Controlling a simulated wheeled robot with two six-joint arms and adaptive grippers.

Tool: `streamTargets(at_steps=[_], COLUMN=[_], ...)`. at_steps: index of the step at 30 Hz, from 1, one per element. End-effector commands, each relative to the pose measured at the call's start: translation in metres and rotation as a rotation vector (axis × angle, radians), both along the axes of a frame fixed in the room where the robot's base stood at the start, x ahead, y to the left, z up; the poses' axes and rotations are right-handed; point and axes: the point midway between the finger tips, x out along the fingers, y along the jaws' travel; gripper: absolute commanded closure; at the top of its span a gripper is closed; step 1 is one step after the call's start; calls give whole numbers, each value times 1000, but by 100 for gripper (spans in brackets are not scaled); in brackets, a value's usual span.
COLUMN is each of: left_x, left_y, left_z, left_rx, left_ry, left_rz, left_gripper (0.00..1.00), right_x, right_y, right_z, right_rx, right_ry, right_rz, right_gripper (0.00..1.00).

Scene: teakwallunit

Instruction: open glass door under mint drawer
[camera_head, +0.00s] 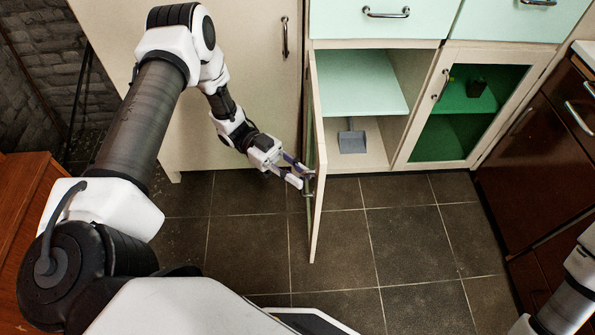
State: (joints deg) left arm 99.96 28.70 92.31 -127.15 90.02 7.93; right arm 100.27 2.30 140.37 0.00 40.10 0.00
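The glass door (317,160) under the mint drawer (380,18) stands swung out towards me, seen nearly edge-on. The compartment behind it is exposed, with a mint shelf (358,82) inside. My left gripper (307,179) is at the door's outer face, on its left side, by the door handle (308,187). Its two fingers show apart, with the handle at their tips. Whether they touch the handle is hard to tell. The mint drawer is shut. Part of my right arm shows at the lower right edge; its gripper is not in view.
A grey dustpan-like object (351,138) lies on the compartment floor. A second door with green glass (464,110) is shut at the right. Dark brown cabinets (540,160) stand further right. The tiled floor (400,240) in front is clear.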

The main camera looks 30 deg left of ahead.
Motion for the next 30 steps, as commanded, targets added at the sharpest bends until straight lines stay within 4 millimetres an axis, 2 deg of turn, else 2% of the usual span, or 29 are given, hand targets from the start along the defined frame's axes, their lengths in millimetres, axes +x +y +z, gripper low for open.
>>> streamTargets(at_steps=[5, 12, 18, 30], left_x=[4, 13, 18, 19], left_y=[20, 81, 115, 119], left_z=[0, -1, -1, -1], left_rx=[0, 3, 1, 0], left_ry=[-2, -2, 0, 0], left_rz=[4, 5, 3, 1], left_gripper=[79, 79, 79, 79], right_x=[0, 0, 0, 0], right_y=[0, 0, 0, 0], right_z=[0, 0, 0, 0], right_rx=[0, 0, 0, 0], right_ry=[0, 0, 0, 0], right_rz=[0, 0, 0, 0], right_gripper=[60, 60, 60, 60])
